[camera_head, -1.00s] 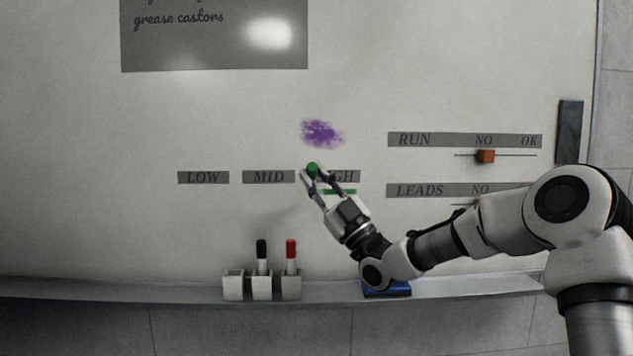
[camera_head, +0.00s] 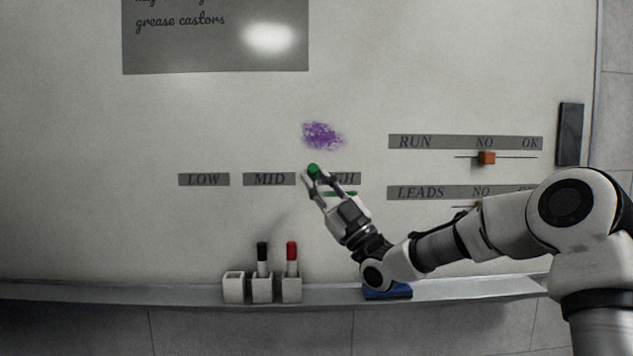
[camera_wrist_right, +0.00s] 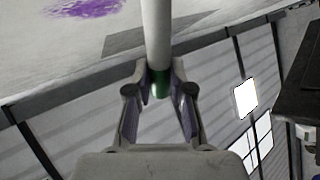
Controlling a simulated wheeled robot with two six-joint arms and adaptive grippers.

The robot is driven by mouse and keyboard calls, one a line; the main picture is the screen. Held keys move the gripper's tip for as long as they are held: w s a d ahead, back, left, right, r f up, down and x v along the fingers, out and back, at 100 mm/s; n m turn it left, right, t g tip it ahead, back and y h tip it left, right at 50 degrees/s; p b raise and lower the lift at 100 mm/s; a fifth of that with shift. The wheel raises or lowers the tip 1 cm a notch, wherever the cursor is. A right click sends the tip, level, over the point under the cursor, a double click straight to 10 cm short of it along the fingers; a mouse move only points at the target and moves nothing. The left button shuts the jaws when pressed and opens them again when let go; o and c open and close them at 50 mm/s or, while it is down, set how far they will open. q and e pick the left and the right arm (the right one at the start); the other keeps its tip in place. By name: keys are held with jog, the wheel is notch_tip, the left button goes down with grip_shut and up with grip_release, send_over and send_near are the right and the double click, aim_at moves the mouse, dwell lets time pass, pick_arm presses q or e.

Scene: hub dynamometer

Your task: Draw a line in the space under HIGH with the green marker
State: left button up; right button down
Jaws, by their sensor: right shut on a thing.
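My right gripper (camera_head: 316,186) is shut on the green marker (camera_head: 313,170), in front of the whiteboard by the HIGH label (camera_head: 347,179). The marker's green end shows between the fingertips. In the right wrist view its white barrel (camera_wrist_right: 157,35) runs up from the fingers (camera_wrist_right: 158,98). A short green line (camera_head: 341,194) lies under HIGH, partly hidden by the gripper. The gripper also covers the first letters of HIGH. I cannot tell whether the marker tip touches the board. My left gripper is not in view.
LOW (camera_head: 204,179) and MID (camera_head: 269,179) labels are to the left. A purple smudge (camera_head: 321,136) is above. Black (camera_head: 262,257) and red (camera_head: 292,258) markers stand in holders on the ledge, beside an empty holder (camera_head: 233,288). A blue object (camera_head: 387,292) lies below my arm.

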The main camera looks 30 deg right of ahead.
jog(key=shift+w+d+h, duration=0.3)
jog(key=shift+w+d, duration=0.15)
jog(key=shift+w, duration=0.25)
dwell(0.6)
jog(key=shift+s+d+b, duration=0.3)
jog(key=shift+s+d, duration=0.1)
jog(key=shift+d, duration=0.15)
jog(key=shift+d, duration=0.1)
jog(key=shift+s+d, duration=0.3)
jog(key=shift+d, duration=0.2)
jog(key=shift+b, duration=0.35)
